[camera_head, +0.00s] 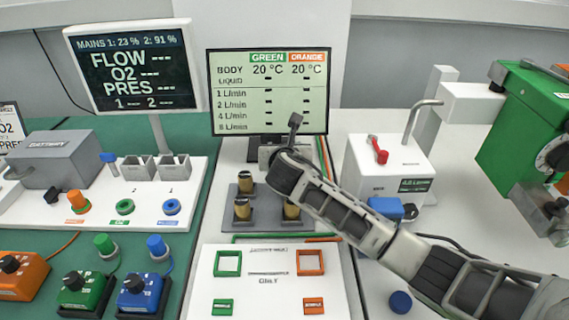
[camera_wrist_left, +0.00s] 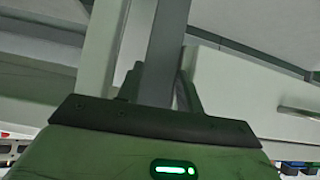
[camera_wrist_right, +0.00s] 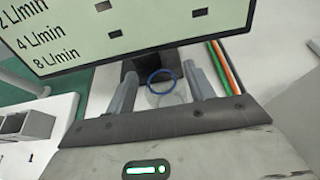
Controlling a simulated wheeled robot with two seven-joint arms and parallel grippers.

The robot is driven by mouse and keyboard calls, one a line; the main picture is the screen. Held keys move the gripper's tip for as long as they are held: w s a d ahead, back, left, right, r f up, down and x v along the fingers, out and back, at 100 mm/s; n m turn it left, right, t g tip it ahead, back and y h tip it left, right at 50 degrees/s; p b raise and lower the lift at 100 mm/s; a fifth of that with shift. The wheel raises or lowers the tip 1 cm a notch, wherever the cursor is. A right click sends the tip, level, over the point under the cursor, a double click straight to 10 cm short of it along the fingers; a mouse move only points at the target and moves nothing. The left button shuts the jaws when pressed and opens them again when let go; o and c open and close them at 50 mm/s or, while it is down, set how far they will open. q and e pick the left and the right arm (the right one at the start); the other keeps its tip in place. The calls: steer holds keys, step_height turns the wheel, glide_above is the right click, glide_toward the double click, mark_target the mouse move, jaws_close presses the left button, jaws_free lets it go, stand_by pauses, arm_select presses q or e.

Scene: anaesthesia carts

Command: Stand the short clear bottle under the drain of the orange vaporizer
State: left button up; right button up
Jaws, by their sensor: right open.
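In the right wrist view, a short clear bottle with a blue ring at its top (camera_wrist_right: 162,78) shows between the two fingers of my right gripper (camera_wrist_right: 162,92). The fingers are open, with gaps visible beside the bottle. In the head view, my right gripper (camera_head: 284,140) is in front of the monitor stand and hides the bottle. My left gripper (camera_wrist_left: 160,88) shows only in its wrist view; its fingers look apart, with a grey post behind them. A green box with a dial (camera_head: 525,135) stands at the right. I cannot make out the orange vaporizer or its drain clearly.
The display monitor (camera_head: 268,93) stands just beyond my right gripper. A white panel with green and orange squares (camera_head: 268,280) lies in front.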

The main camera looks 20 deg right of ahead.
steer(key=shift+c, duration=0.3)
jaws_close()
steer(key=shift+r, duration=0.1)
